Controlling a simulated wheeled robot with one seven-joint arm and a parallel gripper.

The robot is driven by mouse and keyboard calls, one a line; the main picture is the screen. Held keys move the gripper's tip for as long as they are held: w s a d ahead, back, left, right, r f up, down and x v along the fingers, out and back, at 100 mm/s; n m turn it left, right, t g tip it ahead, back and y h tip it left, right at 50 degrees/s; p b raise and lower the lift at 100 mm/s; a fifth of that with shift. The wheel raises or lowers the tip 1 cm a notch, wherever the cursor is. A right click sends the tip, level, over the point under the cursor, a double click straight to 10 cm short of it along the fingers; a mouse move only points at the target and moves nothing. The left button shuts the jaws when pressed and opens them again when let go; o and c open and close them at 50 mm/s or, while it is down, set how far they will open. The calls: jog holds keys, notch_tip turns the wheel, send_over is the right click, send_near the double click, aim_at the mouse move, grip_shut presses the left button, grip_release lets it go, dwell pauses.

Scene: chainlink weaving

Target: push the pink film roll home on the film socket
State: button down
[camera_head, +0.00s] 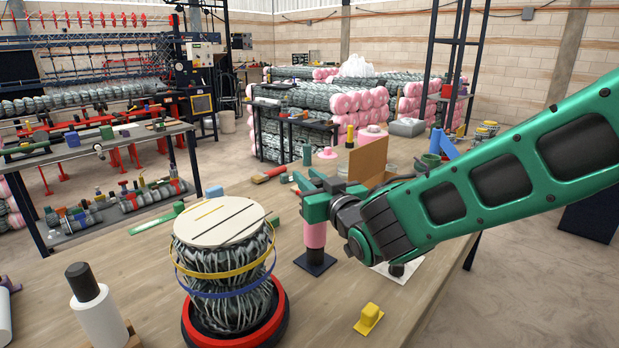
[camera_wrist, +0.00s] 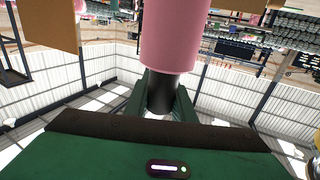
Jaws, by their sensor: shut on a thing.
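The pink film roll (camera_head: 315,234) stands upright below my gripper (camera_head: 317,203). My gripper is shut on the roll's black core end (camera_wrist: 161,90), which shows between the green fingers in the wrist view. The pink body (camera_wrist: 175,38) fills the top middle of that view. The film socket (camera_head: 315,261), a dark square base on the table, lies directly under the roll. The roll's lower end meets or nearly meets the socket; I cannot tell how far it is seated. The upper part of the roll is hidden by my gripper.
A wire-mesh bundle (camera_head: 233,265) with a round pale lid and coloured bands stands to the left. A yellow block (camera_head: 369,317) lies in front right. A brown board (camera_head: 368,160) stands behind my gripper. A white roll with a black handle (camera_head: 98,311) stands at front left.

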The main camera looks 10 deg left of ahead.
jog(key=shift+f, duration=0.75)
jog(key=c, duration=1.4)
grip_release()
jog(key=shift+c, duration=0.2)
jog(key=v, duration=1)
jog(key=shift+s+d, duration=0.15)
jog(key=shift+d, duration=0.2)
